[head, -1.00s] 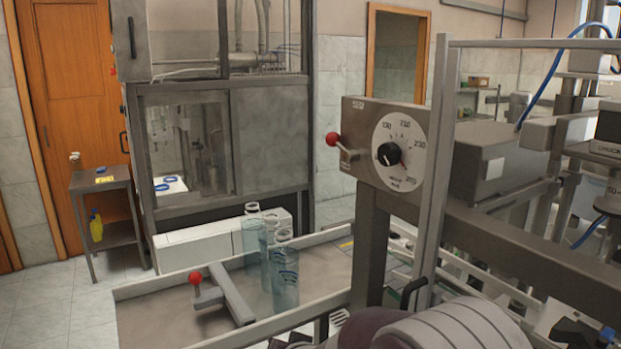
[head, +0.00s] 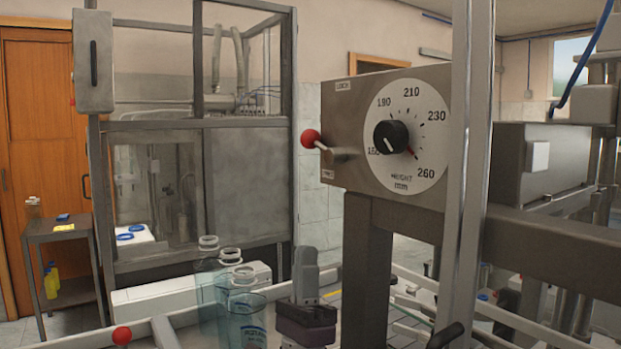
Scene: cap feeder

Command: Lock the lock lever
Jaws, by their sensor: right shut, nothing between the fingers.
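The lock lever (head: 324,146) is a thin rod with a red ball knob (head: 310,139) on the left side of a grey metal box (head: 350,120). The rod sticks out to the left, nearly level and tilted slightly up at the knob. A small label (head: 343,86) sits above it and another (head: 328,174) below; their print is too small to read surely. My right gripper (head: 306,258) is shut and empty, pointing up, well below the knob and apart from it. My left gripper is not in view.
A height dial (head: 407,136) with a black knob is on the box front. A post (head: 365,265) and an upright metal bar (head: 467,170) stand right of my right gripper. Another red knob (head: 121,335) is at lower left.

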